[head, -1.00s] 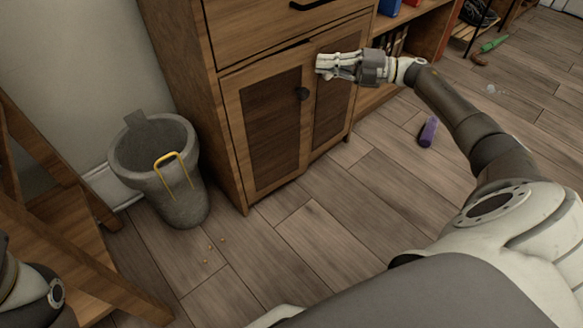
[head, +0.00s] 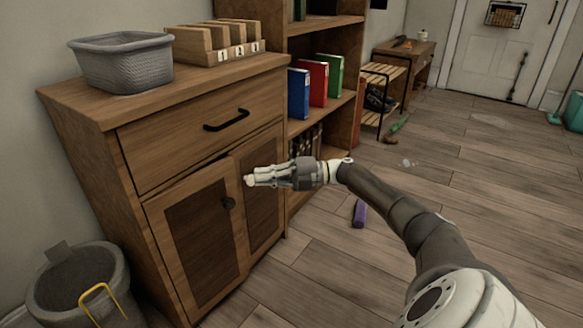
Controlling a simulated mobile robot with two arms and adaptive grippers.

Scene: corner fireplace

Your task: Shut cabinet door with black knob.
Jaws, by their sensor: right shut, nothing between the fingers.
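The wooden cabinet (head: 133,172) stands at the left, with a drawer on top and two dark-panelled doors below. The left door (head: 203,250) carries a round black knob (head: 228,203). Its top edge looks slightly out of line with the frame, so it may be a little ajar; I cannot tell how far. The right door (head: 262,215) is partly hidden behind my right gripper. My right gripper (head: 249,181) is shut and empty, just right of and slightly above the knob, in front of the doors. Whether it touches a door I cannot tell. My left gripper is out of view.
A grey bin (head: 50,285) with a yellow handle stands left of the cabinet. A grey basket (head: 125,65) and a wooden file holder (head: 215,45) sit on top. A purple object (head: 359,213) lies on the floor. The floor at right is mostly clear.

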